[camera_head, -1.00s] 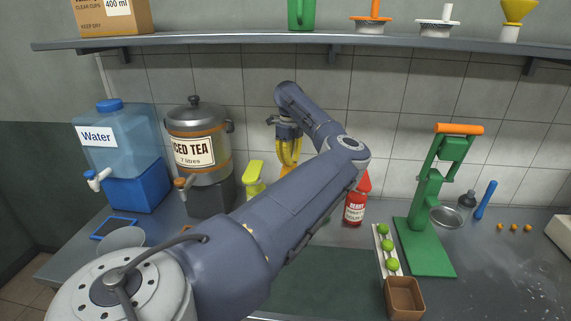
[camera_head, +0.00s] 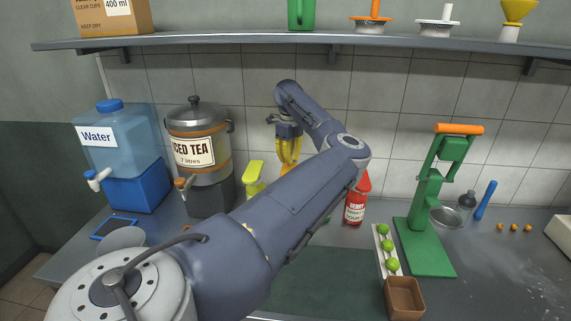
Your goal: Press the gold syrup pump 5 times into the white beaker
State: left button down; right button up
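My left arm reaches across the counter, with its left gripper (camera_head: 288,150) pointing down at the back, near the wall. Gold-yellow shapes (camera_head: 286,168) show at and just below the gripper. I cannot tell how much of this is the gold syrup pump and how much is finger. Whether the fingers are open, shut or touching the pump is too small to tell. The pump's lower part is hidden behind my forearm. I cannot see the white beaker; my arm covers that part of the counter. My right gripper is not in view.
A yellow-green bottle (camera_head: 254,176) stands left of the gripper, beside the iced tea dispenser (camera_head: 199,150). A red bottle (camera_head: 356,207) stands right of my forearm. Farther right are limes on a white tray (camera_head: 379,245), a brown box (camera_head: 404,298) and a green press (camera_head: 428,205). A shelf (camera_head: 330,38) runs above.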

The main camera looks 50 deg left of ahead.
aim_at(289, 169)
pick_arm(q)
jog(key=shift+f, duration=3.05)
jog(key=shift+r, duration=3.1)
jog(key=shift+f, duration=0.4)
jog(key=shift+f, duration=0.35)
